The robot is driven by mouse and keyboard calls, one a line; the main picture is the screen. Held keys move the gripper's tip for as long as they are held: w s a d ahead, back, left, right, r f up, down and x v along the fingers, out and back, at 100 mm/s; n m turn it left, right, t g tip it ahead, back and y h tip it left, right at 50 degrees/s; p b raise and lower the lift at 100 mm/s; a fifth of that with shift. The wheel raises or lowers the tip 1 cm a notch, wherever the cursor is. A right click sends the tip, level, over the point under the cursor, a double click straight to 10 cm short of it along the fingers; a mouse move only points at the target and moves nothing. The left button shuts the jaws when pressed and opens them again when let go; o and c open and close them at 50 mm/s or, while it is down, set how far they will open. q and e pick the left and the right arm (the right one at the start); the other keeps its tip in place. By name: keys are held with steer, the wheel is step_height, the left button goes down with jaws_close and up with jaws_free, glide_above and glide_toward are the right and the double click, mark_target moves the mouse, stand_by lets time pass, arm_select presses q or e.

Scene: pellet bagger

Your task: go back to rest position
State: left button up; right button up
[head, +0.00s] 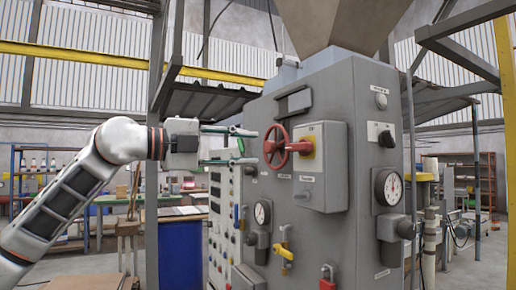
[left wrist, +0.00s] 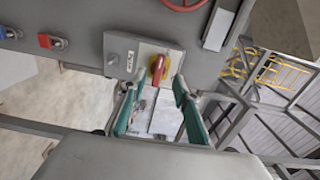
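My left gripper (head: 250,146) reaches in from the left in the head view. Its two green-edged fingers are spread, with nothing held between them. The fingertips point toward the grey pellet bagger cabinet (head: 345,85), just left of its red handwheel (head: 277,147) in the picture. In the left wrist view the open fingers (left wrist: 154,98) show in the middle. Beyond them is a grey box with a red and yellow rotary switch (left wrist: 158,69). I see no contact between the fingers and the switch. My right gripper is in neither view.
The cabinet carries gauges (head: 390,188), a yellow valve handle (head: 284,252) and a red padlock (head: 327,280). A control panel (head: 221,225) with many buttons stands below my left gripper. A blue bin (head: 181,250) and workbenches stand behind. Metal posts and railings surround the machine.

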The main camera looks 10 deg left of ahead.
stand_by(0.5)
